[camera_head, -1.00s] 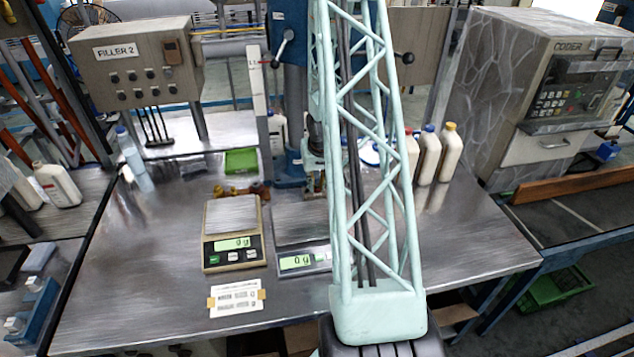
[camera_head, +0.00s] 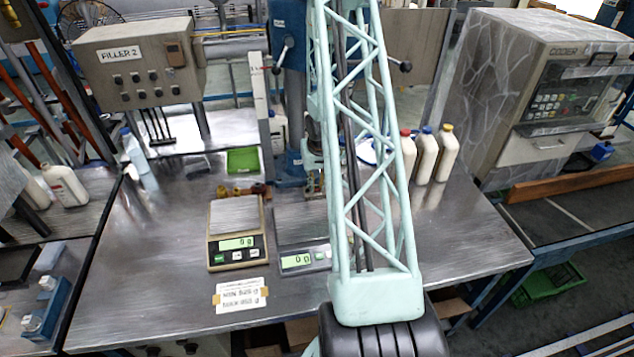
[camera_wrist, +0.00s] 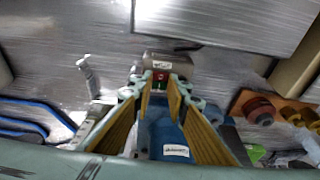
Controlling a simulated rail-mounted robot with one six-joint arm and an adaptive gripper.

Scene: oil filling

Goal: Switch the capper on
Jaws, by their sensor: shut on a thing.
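The capper (camera_head: 289,95) is the blue column machine at the middle back of the steel bench, partly behind my pale green lattice arm. In the wrist view, a small grey box carries the capper switch (camera_wrist: 160,77), with red and green parts. My gripper (camera_wrist: 160,94) has its two yellow-lined fingers converging at this switch, with little gap between the tips. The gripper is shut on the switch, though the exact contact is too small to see. A blue part with a white label (camera_wrist: 176,151) shows between the fingers. In the head view my arm mostly hides the gripper.
Two scales, a beige one (camera_head: 236,252) and a grey one (camera_head: 304,259), stand in front of the capper. Several white bottles (camera_head: 425,157) stand to its right. The Filler 2 box (camera_head: 140,68) is at back left, the coder (camera_head: 550,95) at right.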

